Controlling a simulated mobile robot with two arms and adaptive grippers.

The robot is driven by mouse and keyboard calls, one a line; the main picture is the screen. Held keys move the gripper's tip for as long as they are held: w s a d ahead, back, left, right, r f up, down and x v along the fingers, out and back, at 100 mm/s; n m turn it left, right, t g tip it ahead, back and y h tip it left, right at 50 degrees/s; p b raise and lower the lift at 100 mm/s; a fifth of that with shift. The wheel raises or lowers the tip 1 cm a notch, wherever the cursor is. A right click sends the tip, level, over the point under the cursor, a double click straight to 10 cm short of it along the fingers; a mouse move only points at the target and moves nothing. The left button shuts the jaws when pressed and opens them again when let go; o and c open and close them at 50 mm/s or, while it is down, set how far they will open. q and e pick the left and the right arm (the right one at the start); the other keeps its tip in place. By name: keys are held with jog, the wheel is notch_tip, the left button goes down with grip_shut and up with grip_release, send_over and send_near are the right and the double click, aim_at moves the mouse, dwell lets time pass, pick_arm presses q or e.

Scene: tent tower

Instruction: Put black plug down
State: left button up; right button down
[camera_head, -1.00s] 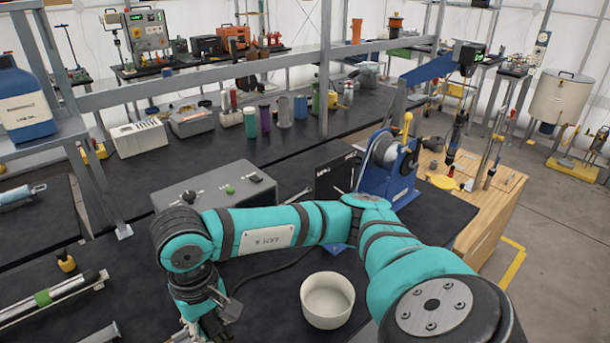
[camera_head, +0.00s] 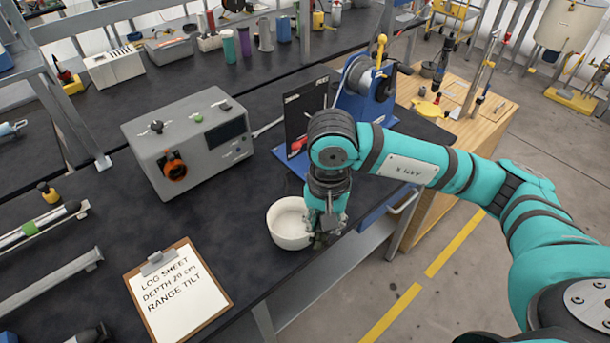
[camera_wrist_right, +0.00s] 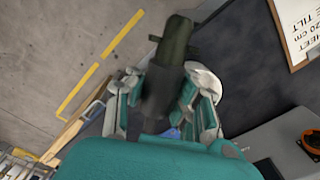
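My right gripper (camera_head: 325,238) hangs at the right side of the white bowl (camera_head: 288,226), near the front edge of the bench. In the right wrist view, the fingers (camera_wrist_right: 165,100) stand on both sides of the black plug (camera_wrist_right: 172,50), a dark stubby cylinder with a small side pin. The fingers appear shut on it, and its end points away from the palm. In the head view the plug is hard to make out under the gripper. The bowl shows partly behind the fingers in the wrist view (camera_wrist_right: 207,80). My left gripper is not in view.
A grey instrument box (camera_head: 190,142) with an orange-ringed socket stands behind left of the bowl. A clipboard (camera_head: 178,296) lies at the front. A blue winch (camera_head: 362,95) and black panel (camera_head: 303,115) stand behind. Bare bench top lies between clipboard and bowl.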

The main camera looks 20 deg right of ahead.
jog(key=m, duration=0.1)
jog(key=w+m, duration=0.1)
jog(key=m, duration=0.1)
jog(key=shift+r+p, duration=0.3)
jog(key=shift+p, duration=0.05)
jog(key=w+a+m+p, duration=0.2)
jog(key=w+m+p, duration=0.2)
jog(key=m, duration=1.1)
jog(key=m+p, duration=0.6)
jog(key=m, duration=1.9)
send_over(291, 231)
notch_tip(291, 231, down, 2)
notch_tip(291, 231, down, 11)
jog(key=b, duration=0.8)
jog(key=shift+r, duration=0.1)
